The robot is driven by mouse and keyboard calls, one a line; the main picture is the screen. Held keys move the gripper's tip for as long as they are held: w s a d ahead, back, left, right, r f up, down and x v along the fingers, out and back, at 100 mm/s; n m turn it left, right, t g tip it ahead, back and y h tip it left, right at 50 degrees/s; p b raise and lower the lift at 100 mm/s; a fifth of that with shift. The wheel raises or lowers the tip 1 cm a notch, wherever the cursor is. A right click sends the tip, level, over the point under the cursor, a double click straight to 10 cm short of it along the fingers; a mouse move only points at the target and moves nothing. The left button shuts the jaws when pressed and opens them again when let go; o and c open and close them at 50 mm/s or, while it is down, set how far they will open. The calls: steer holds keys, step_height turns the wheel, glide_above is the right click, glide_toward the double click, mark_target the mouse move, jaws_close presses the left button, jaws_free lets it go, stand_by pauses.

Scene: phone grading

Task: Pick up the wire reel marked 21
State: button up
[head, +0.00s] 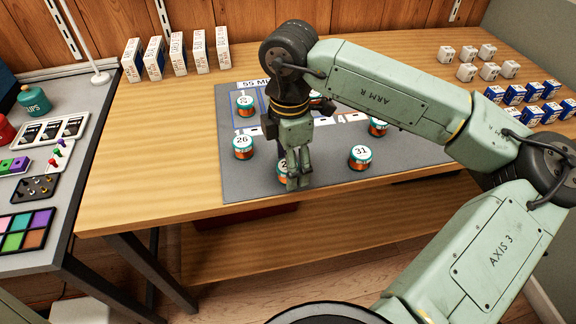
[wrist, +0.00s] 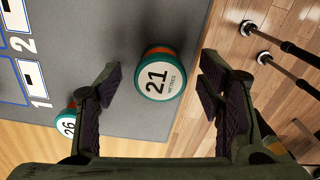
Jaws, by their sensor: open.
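The wire reel marked 21 (wrist: 158,80) has a teal rim, a white top and orange wire. It stands upright on the grey mat (wrist: 117,22), near the mat's edge. In the head view the reel (head: 283,171) is partly hidden behind my gripper (head: 298,182). My gripper is open and empty, above the reel. In the wrist view the reel lies ahead of my gripper (wrist: 160,85), between the lines of its two fingers, and the fingers appear apart from it.
Reel 26 (head: 243,147) stands left of reel 21, and reel 31 (head: 360,157) stands to the right. More reels stand behind, partly hidden by my arm. White boxes (head: 157,56) line the table's back. Bare wood (head: 165,160) is clear left of the mat.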

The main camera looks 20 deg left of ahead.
steer(key=shift+f, duration=0.6)
steer(key=shift+c, duration=0.6)
steer(key=c, duration=1.1)
